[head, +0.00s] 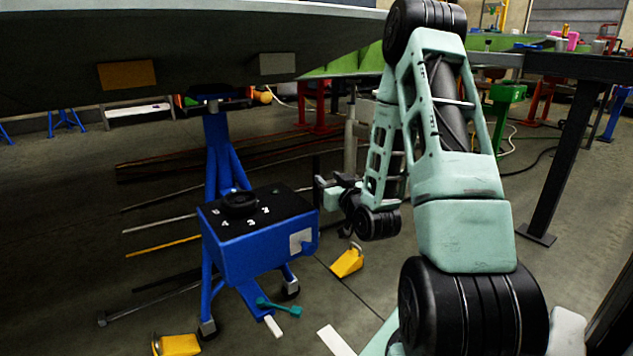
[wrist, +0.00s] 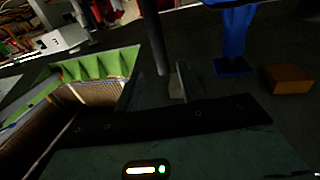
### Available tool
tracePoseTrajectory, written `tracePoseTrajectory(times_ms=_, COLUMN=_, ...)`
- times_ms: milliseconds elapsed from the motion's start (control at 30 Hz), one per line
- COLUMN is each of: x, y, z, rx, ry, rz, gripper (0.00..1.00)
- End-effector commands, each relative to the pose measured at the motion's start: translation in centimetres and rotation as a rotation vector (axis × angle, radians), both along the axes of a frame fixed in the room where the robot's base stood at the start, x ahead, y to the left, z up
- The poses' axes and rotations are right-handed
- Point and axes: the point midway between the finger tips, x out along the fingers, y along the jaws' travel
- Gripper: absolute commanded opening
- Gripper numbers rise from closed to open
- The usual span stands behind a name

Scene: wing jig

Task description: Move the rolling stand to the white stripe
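The rolling stand (head: 256,245) is blue, with a box-like body, a black numbered top with a round knob, and castors under its legs. It stands upright under the wing, left of centre in the head view. The white stripe (head: 336,341) lies on the floor at the bottom, to the right of and nearer than the stand. My gripper (head: 322,190) is dark and sits just right of the stand's upper right edge; I cannot tell whether they touch.
Yellow wheel chocks lie on the floor right of the stand (head: 347,262) and at its front left (head: 178,346). A teal lever (head: 277,306) sticks out low at the stand's front. The wing (head: 190,50) hangs overhead. A dark steel post (head: 565,160) stands at right.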

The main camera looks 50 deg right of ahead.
Motion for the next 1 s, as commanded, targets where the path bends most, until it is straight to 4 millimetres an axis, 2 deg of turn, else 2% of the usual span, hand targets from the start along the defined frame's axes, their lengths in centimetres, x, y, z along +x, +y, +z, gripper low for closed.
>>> tracePoseTrajectory(times_ms=67, x=0.1, y=0.0, z=-0.6, rx=-0.004, ry=-0.002, rz=-0.001, gripper=0.39)
tracePoseTrajectory(times_ms=300, x=4.5, y=-2.1, z=-0.1, rx=-0.001, ry=-0.002, rz=-0.001, gripper=0.39)
tracePoseTrajectory(times_ms=500, x=7.0, y=-3.2, z=-0.1, rx=0.0, ry=-0.001, rz=-0.001, gripper=0.39)
tracePoseTrajectory(times_ms=700, x=7.9, y=-3.6, z=0.0, rx=0.0, ry=0.001, rz=-0.001, gripper=0.39)
tracePoseTrajectory(times_ms=933, x=8.0, y=-3.6, z=0.0, rx=0.0, ry=0.001, rz=-0.001, gripper=0.39)
tracePoseTrajectory(times_ms=967, x=8.0, y=-3.6, z=0.0, rx=0.0, ry=0.001, rz=-0.001, gripper=0.36)
tracePoseTrajectory(times_ms=1000, x=8.0, y=-3.6, z=0.0, rx=0.0, ry=0.001, rz=-0.001, gripper=0.25)
